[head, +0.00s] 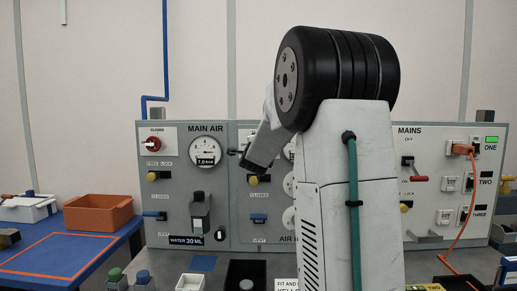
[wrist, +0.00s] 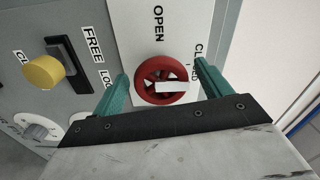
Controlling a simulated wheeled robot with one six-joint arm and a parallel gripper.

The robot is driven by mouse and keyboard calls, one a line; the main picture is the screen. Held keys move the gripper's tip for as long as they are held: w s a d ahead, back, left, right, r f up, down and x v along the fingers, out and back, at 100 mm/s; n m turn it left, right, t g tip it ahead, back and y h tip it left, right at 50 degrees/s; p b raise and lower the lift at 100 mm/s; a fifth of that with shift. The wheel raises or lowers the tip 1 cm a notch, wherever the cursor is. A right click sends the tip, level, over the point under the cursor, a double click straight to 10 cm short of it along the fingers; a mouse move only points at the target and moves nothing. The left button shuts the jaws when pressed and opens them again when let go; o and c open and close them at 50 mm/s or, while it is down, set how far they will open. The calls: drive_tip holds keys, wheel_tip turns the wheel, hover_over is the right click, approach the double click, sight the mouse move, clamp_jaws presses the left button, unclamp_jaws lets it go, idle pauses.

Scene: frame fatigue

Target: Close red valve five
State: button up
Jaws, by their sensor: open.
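A red round valve (wrist: 148,94) with a white bar across its face shows in the wrist view on a white plate. The words OPEN and CLOSED stand above it in the picture, CLOSED at the right. The bar points right in the picture. My gripper (wrist: 161,70) is open, with one green finger on each side of the valve; I cannot tell whether they touch it. No number shows by the valve. In the head view a red valve (head: 153,144) is at the panel's upper left. I cannot tell whether it is the same one. My arm covers part of the panel.
A yellow knob (wrist: 40,72) marked FREE and LOCK is close to the valve. The panel (head: 222,238) also carries a MAIN AIR gauge (head: 205,152). An orange cable (head: 464,225) hangs at the right. An orange bin (head: 98,212) stands on the blue table (head: 62,252).

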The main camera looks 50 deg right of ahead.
drive_tip(key=v, duration=0.7)
drive_tip(key=shift+a, duration=0.2)
drive_tip(key=shift+s, duration=0.1)
